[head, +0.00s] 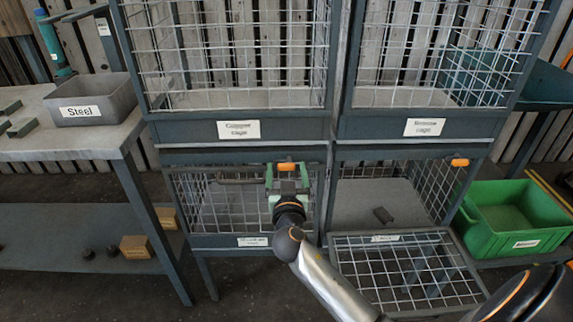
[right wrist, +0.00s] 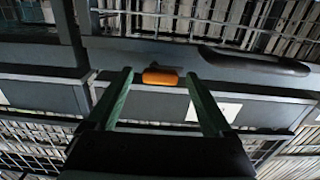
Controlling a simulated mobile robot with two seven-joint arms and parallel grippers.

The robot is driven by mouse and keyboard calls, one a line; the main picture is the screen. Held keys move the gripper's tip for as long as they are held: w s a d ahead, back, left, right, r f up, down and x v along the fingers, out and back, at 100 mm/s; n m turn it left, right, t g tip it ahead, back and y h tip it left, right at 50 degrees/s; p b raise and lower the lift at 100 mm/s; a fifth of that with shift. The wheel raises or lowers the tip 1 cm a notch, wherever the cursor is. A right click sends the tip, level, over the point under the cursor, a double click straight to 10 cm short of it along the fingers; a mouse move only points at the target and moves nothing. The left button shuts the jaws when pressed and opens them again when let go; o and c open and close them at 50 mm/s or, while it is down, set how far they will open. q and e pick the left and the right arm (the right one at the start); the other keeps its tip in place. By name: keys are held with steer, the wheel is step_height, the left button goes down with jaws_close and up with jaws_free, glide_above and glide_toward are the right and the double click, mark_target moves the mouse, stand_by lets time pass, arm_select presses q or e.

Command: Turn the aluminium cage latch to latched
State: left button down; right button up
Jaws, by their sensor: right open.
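The aluminium cage appears to be the lower left wire cage (head: 215,205); its door is shut, and its label (head: 254,241) is hard to read. Its orange latch (head: 286,166) is at the top right of the door. In the right wrist view the latch (right wrist: 161,76) lies lengthwise across the picture. My right gripper (head: 287,180) is open in front of the latch. In the right wrist view its green fingertips (right wrist: 158,77) stand on either side of the orange piece, with a gap on each side. My left gripper is out of view.
Two upper cages are shut. A workbench with a Steel bin (head: 92,98) stands left; a green crate (head: 515,220) sits right.

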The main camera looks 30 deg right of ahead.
steer(key=shift+c, duration=0.2)
jaws_close()
stand_by(0.7)
